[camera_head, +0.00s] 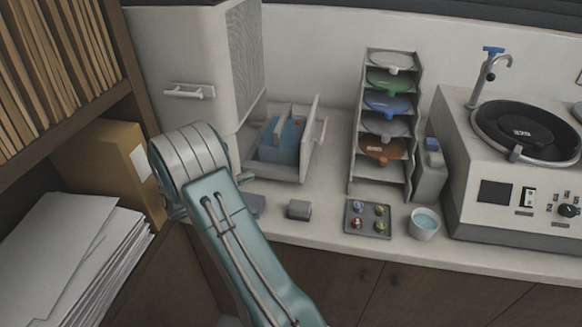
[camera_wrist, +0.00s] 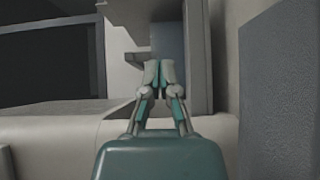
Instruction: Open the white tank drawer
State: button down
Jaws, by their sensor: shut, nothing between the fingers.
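The white tank (camera_head: 190,60) stands at the back left in the head view, with a bar handle (camera_head: 190,92) on its front. A pale open-topped drawer (camera_head: 272,168) sticks out at the tank's right side. It holds a blue block (camera_head: 287,138) and has an upright end panel with a handle (camera_head: 320,135). In the head view my arm hides the gripper and the tank's lower front.
A rack of coloured discs (camera_head: 385,125), a small tray (camera_head: 368,217), a white cup (camera_head: 424,223) and a turntable-like machine (camera_head: 515,165) stand to the right. A shelf with paper stacks (camera_head: 75,250) and a cardboard box (camera_head: 105,165) borders the left. A small grey block (camera_head: 299,209) lies on the counter.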

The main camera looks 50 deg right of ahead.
jog(key=shift+w+d+f, duration=0.1)
jog(key=shift+w+f, duration=0.05)
jog(key=shift+f, duration=0.05)
jog(key=x, duration=0.9)
jog(key=shift+r, duration=0.1)
jog(key=s+d, duration=0.2)
jog(key=s, duration=0.1)
jog(key=shift+s+d, duration=0.15)
jog(key=shift+s, duration=0.25)
jog(key=shift+d, duration=0.1)
jog(key=s, duration=0.1)
jog(key=s+d, duration=0.1)
jog(key=s, duration=0.1)
jog(key=shift+s+d, duration=0.25)
jog(key=shift+d, duration=0.1)
jog(key=shift+w, duration=0.1)
